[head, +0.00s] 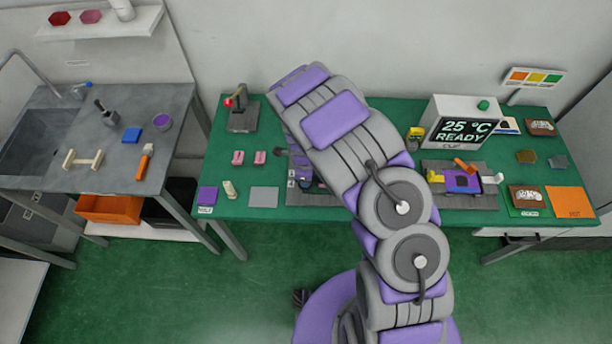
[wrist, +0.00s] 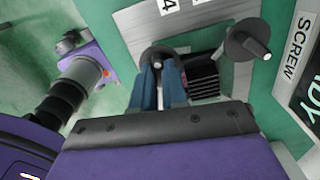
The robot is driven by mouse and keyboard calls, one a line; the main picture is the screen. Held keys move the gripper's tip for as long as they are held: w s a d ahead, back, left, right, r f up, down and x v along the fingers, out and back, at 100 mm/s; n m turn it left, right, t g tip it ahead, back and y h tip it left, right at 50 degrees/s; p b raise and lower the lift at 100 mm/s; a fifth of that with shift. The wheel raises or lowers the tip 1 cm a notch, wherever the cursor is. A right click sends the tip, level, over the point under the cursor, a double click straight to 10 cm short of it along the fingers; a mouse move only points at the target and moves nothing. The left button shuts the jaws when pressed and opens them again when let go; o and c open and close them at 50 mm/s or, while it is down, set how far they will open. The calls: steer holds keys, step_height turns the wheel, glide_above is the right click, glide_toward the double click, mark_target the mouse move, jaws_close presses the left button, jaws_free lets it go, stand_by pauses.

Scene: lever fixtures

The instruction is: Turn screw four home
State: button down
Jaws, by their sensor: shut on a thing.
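In the wrist view my gripper (wrist: 160,76) has its two blue fingers close together, shut on a dark round screw head (wrist: 157,55). A white label with a "4" (wrist: 169,5) lies just beyond it on a pale plate (wrist: 141,22). A second dark round knob with a pale pin (wrist: 247,42) stands to the right, apart from my fingers. How far the screw is turned cannot be seen.
A purple block with a dark ribbed cylinder (wrist: 80,84) stands left of my fingers. A dark ribbed block (wrist: 202,78) sits close on their right. A "SCREW" label (wrist: 297,48) is at the right edge. In the head view a display box (head: 458,125) reads "25 °C READY".

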steer(key=m, duration=0.3)
steer(key=shift+w+a+r+m, duration=0.1)
steer(key=shift+w+m, duration=0.05)
steer(key=shift+m, duration=2.05)
steer(key=c, duration=1.2)
jaws_free()
steer(key=shift+a, duration=0.15)
steer(key=shift+o, duration=0.2)
steer(key=shift+r, duration=0.35)
step_height(320, 180, up, 16)
steer(key=shift+r+p, duration=0.2)
steer(key=shift+p, duration=0.25)
